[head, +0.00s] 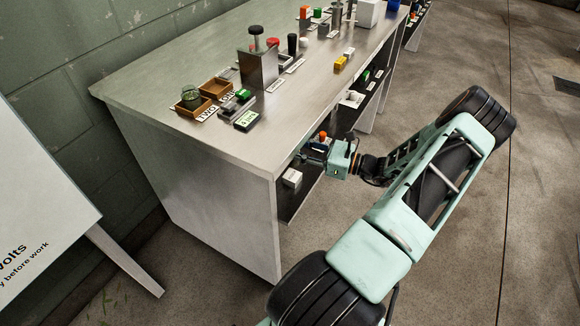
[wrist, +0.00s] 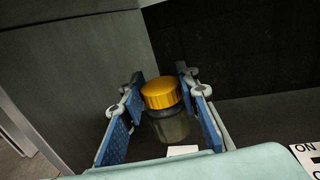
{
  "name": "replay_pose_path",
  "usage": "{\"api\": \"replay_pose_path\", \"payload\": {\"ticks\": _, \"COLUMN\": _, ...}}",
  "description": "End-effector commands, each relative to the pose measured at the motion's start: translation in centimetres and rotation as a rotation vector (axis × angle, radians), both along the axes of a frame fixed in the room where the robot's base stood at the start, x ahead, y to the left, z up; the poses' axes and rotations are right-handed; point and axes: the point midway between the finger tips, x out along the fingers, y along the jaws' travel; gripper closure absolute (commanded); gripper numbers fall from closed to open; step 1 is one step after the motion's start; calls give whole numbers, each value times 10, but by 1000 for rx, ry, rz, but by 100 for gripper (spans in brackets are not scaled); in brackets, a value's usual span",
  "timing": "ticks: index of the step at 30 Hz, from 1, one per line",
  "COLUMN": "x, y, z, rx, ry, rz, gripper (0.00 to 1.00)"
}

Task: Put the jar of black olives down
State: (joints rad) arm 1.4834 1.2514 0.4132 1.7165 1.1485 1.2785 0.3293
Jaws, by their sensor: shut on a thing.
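The jar of black olives (wrist: 172,124) has a yellow-orange lid and a dark see-through body. In the wrist view it stands between the blue pads of my gripper (wrist: 160,82), which is shut on it. In the head view my gripper (head: 321,146) is at the open front of the grey bench (head: 215,205), below its top. The orange lid of the jar (head: 322,135) shows there, small, and the rest is mostly hidden by the gripper. I cannot tell whether the jar's base touches a surface.
A white box (head: 292,178) sits on the bench's lower shelf near my gripper. The bench top holds wooden trays (head: 216,88), a greenish jar (head: 191,98), a metal block (head: 258,66) and several small coloured blocks. The near-left part of the top is clear.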

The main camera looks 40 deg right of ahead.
Motion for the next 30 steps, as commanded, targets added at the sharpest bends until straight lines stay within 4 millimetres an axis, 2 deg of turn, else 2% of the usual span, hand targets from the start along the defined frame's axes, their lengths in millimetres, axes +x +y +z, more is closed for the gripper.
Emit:
{"api": "replay_pose_path", "payload": {"ticks": 1, "x": 0, "y": 0, "z": -11, "rx": 2, "ry": -1, "rz": 0, "gripper": 98}}
{"api": "replay_pose_path", "payload": {"ticks": 8, "x": 0, "y": 0, "z": -29, "rx": 1, "ry": -1, "rz": 2, "gripper": 98}}
{"api": "replay_pose_path", "payload": {"ticks": 14, "x": 0, "y": 0, "z": -57, "rx": 1, "ry": -2, "rz": 1, "gripper": 98}}
{"api": "replay_pose_path", "payload": {"ticks": 26, "x": 0, "y": 0, "z": -63, "rx": 0, "ry": -1, "rz": 1, "gripper": 98}}
{"api": "replay_pose_path", "payload": {"ticks": 27, "x": 0, "y": 0, "z": -62, "rx": -1, "ry": -1, "rz": 1, "gripper": 67}}
{"api": "replay_pose_path", "payload": {"ticks": 30, "x": 0, "y": 0, "z": -62, "rx": -1, "ry": -1, "rz": 1, "gripper": 56}}
